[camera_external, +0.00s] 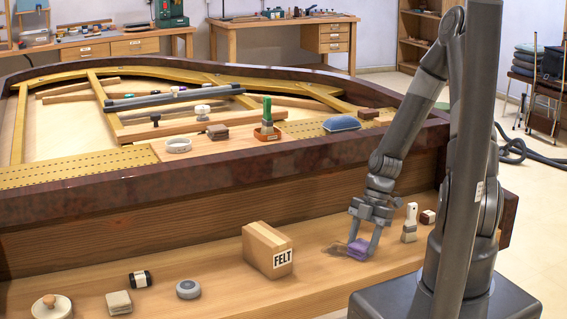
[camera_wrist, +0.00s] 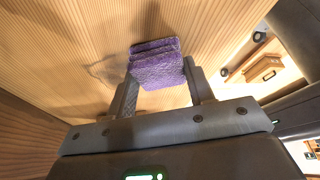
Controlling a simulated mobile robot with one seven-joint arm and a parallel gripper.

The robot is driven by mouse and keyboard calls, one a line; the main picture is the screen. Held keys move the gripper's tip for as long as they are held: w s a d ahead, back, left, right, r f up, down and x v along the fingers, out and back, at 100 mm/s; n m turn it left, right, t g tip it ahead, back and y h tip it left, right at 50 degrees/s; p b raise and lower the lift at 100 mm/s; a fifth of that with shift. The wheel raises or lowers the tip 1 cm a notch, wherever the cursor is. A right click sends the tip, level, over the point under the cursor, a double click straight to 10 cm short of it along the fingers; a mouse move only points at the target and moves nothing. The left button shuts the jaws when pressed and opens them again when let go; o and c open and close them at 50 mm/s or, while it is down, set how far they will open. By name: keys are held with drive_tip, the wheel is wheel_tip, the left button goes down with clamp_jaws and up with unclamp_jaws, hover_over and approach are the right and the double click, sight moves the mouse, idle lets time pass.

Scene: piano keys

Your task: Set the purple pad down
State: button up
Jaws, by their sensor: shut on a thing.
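The purple pad (camera_external: 358,248) is a small stack of purple layers at the right part of the wooden shelf (camera_external: 340,285) along the piano's front. My gripper (camera_external: 361,241) points down and is shut on it, one finger on each side. In the wrist view the pad (camera_wrist: 157,66) sits between the two fingers of my gripper (camera_wrist: 158,78). A dark smudge or shadow lies on the wood just left of the pad. I cannot tell whether the pad's underside touches the shelf.
A cardboard box marked FELT (camera_external: 267,250) stands left of my gripper. A brush (camera_external: 410,223) and a small dark-and-light block (camera_external: 427,217) stand to its right. A round grey puck (camera_external: 188,289), a grey pad stack (camera_external: 119,302) and a black-and-white roller (camera_external: 140,279) lie further left.

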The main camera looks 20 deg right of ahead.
drive_tip(key=o, duration=1)
drive_tip(key=shift+o, duration=0.2)
drive_tip(key=v, duration=1)
drive_tip(key=shift+d+r, duration=0.15)
drive_tip(key=shift+r, duration=0.2)
